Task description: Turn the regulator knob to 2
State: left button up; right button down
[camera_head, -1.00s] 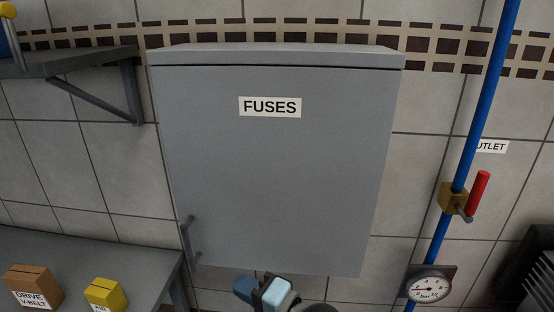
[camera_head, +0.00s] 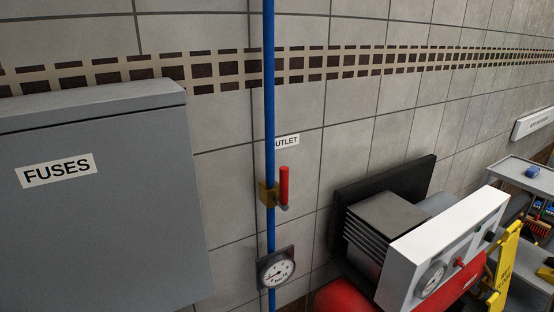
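A compressor with a slanted white control panel (camera_head: 408,263) stands at the right, above a red tank (camera_head: 350,298). The panel carries a round gauge (camera_head: 431,280) and a small red knob (camera_head: 460,262) to the right of it. A small dark round part (camera_head: 489,236) sits further up the panel. Which of these is the regulator knob, and any scale numbers, are too small to tell. Neither of my grippers is in view.
A grey FUSES cabinet (camera_head: 100,215) is on the wall at left. A blue pipe (camera_head: 269,120) carries a red-handled valve (camera_head: 284,185) and a gauge (camera_head: 277,271). A yellow sign (camera_head: 506,262) and a grey cart (camera_head: 520,172) stand right of the compressor.

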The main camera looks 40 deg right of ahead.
aim_at(489, 237)
jog(key=z, duration=2.3)
